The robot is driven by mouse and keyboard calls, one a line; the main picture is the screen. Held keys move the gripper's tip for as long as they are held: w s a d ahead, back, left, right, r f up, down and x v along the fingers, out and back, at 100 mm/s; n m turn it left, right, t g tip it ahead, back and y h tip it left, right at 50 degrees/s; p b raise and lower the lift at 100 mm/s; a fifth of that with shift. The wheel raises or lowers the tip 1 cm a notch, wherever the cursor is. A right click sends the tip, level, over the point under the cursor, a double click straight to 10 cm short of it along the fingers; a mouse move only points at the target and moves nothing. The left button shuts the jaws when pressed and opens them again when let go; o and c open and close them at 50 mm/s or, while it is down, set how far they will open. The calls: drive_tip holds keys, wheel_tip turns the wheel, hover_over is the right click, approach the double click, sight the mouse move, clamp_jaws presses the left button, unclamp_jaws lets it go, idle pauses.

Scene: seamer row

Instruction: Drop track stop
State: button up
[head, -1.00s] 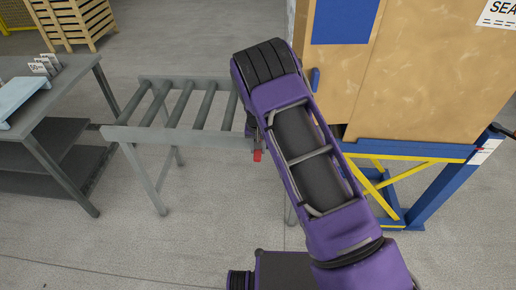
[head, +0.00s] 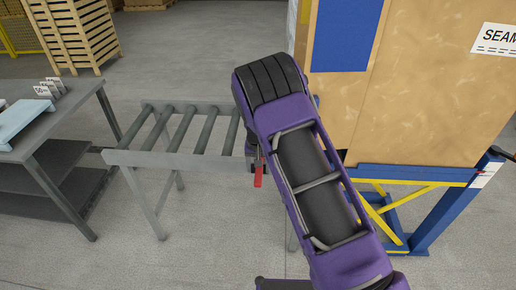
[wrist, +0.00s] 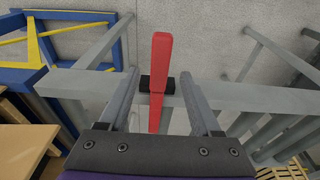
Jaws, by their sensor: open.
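The track stop is a red bar (wrist: 160,55) on a black mount (wrist: 145,83) at the side rail of the roller conveyor. In the wrist view it lies lengthwise between the two fingers of my gripper (wrist: 160,75). The fingers are open, with a gap on each side of the bar. In the head view the red bar (head: 258,177) hangs below the rail, just left of my purple arm. My arm hides most of the gripper and the right end of the conveyor there.
The roller conveyor (head: 190,162) stands on grey legs. A grey workbench (head: 50,125) with a tray and small cards is at left. A tan cabinet (head: 440,90) on a blue and yellow frame is at right. Wooden crates (head: 75,35) stand behind; floor is open beyond the conveyor.

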wheel_tip(320, 180, up, 13)
drive_tip(key=s, duration=0.2)
drive_tip(key=shift+r, duration=0.1)
